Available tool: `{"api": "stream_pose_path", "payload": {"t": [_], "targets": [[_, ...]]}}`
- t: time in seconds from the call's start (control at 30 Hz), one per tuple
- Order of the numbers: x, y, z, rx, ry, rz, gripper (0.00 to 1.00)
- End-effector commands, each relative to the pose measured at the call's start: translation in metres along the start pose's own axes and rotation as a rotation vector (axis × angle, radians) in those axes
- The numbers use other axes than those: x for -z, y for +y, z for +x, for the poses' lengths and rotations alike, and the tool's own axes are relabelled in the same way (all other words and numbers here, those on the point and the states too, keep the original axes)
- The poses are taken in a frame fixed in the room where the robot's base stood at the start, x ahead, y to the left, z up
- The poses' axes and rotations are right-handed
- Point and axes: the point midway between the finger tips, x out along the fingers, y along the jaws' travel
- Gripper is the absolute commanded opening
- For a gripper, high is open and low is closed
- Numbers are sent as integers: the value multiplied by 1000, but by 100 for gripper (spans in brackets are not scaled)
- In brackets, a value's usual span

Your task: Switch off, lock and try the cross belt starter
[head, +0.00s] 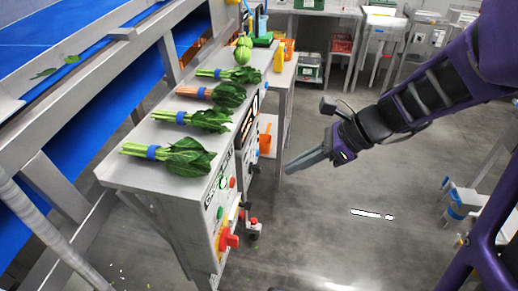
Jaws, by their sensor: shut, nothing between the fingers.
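A grey starter panel (220,218) is on the front side of the steel bench, seen at a steep angle. It has green and red buttons and a red rotary handle (229,240) on a yellow plate low down. Its lettering and the handle's exact setting are too small and oblique to read. A small red-topped item (253,226) sits just right of the panel; I cannot tell if it is a padlock. My gripper (288,171) is shut and empty, in the air right of the panel and above the handle's level, apart from everything.
A dark display box (250,117) and an orange holder (265,141) are on the bench front. A blue belt (40,35) runs at left. The floor (330,235) right of the bench is mostly clear.

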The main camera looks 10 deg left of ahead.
Motion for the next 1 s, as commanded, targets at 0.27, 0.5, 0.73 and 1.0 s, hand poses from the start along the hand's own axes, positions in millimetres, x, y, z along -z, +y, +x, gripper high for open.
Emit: {"api": "stream_pose_path", "payload": {"t": [0.27,0.5,0.73,1.0], "targets": [[1,1,0,-4,0,1,0],[2,1,15,-5,0,0,0],[3,2,61,-7,0,0,0],[-7,2,110,-5,0,-3,0]]}}
